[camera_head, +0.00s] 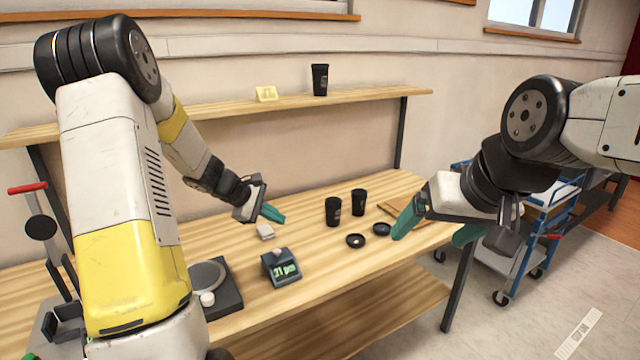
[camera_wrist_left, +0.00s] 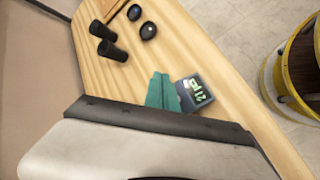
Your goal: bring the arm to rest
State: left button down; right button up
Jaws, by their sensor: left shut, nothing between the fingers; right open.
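My left gripper (camera_head: 270,213) has teal fingers and hangs above the wooden table (camera_head: 400,262), left of the black cups. Its fingers are shut with nothing between them. In the left wrist view the shut fingers (camera_wrist_left: 161,92) show beside the small device with the green display. My right gripper (camera_head: 437,226) is open and empty, in front of the table's right end. Its two teal fingers stand well apart.
Two black cups (camera_head: 333,211) (camera_head: 358,202) and two dark round lids (camera_head: 355,240) (camera_head: 381,229) are on the table. A shelf (camera_head: 230,118) holds another cup (camera_head: 319,79). A blue cart (camera_head: 530,225) stands at right.

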pick_arm(q)
jog(key=s+d+r+m+y, duration=0.1)
jog(key=s+d+r+m, duration=0.25)
jog(key=s+r, duration=0.25)
jog(key=s+d+r+m, duration=0.2)
jog(key=s+r+m, duration=0.2)
jog(key=s+r, duration=0.3)
jog(key=s+a+r+m+y, duration=0.1)
jog(key=s+r+m+y, duration=0.1)
jog(key=s, duration=0.6)
jog(key=s+a+r+m+y, duration=0.1)
jog(key=s+r+m, duration=0.1)
jog(key=s+m, duration=0.3)
jog(key=s, duration=0.4)
jog(key=shift+r+t+y, duration=0.35)
jog(key=shift+t+y, duration=0.05)
jog(key=shift+a+m, duration=0.1)
jog(key=shift+m, duration=0.15)
